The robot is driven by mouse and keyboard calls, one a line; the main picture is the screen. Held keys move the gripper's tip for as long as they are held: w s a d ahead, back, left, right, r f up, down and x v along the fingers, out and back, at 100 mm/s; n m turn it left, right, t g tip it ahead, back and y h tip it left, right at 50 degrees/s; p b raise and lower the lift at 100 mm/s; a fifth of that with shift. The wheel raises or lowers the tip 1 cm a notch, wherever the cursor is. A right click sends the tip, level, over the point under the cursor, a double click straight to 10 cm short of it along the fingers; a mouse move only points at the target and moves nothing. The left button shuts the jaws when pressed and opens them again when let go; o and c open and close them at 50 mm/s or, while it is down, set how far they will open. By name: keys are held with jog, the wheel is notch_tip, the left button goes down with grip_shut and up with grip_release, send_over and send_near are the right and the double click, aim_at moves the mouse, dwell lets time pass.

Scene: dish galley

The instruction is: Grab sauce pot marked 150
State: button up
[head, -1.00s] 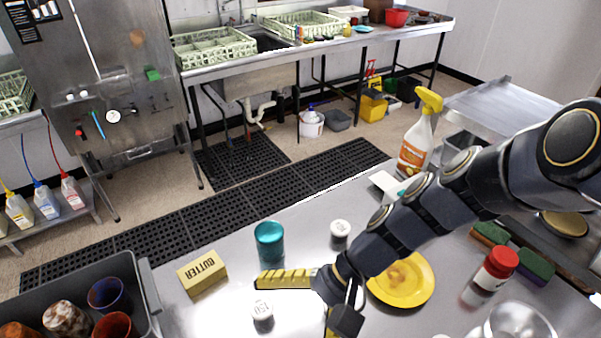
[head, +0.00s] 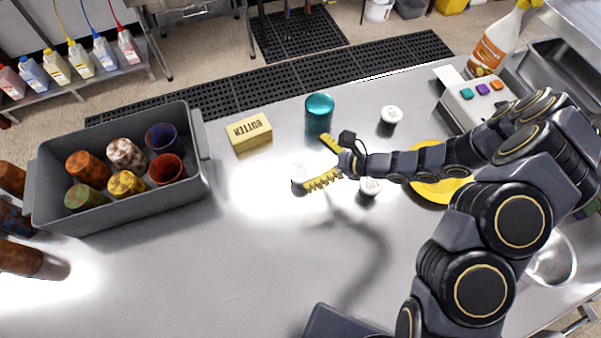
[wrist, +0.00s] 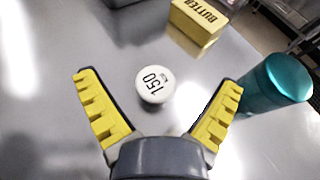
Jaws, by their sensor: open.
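The sauce pot marked 150 is a small white round pot (wrist: 155,85) with black print on its lid, shown upright in the wrist view. In the head view the same pot (head: 299,174) is washed out by glare at the fingertips. My gripper (head: 313,162) is open, its two yellow ridged fingers spread wide on either side of the pot. In the wrist view the pot lies between the fingertips of my gripper (wrist: 156,79), with clear gaps to both fingers. Two other white-lidded pots stand nearby, one behind (head: 390,115) and one partly under my arm (head: 370,187).
A teal cup (head: 319,112) stands close behind the upper finger, right in the wrist view (wrist: 275,85). A butter block (head: 250,132) lies back left. A grey bin (head: 120,214) of cups stands left. A yellow plate (head: 428,192) is partly behind my arm. The front-middle table is clear.

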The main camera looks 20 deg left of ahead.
aim_at(311, 175)
notch_tip(311, 175, down, 3)
jog(key=shift+s+f, duration=0.1)
jog(key=shift+f, duration=0.05)
notch_tip(311, 175, down, 2)
jog(key=shift+f, duration=0.2)
jog(key=shift+x, duration=1.45)
jog(key=shift+r, duration=0.15)
jog(key=c, duration=1.2)
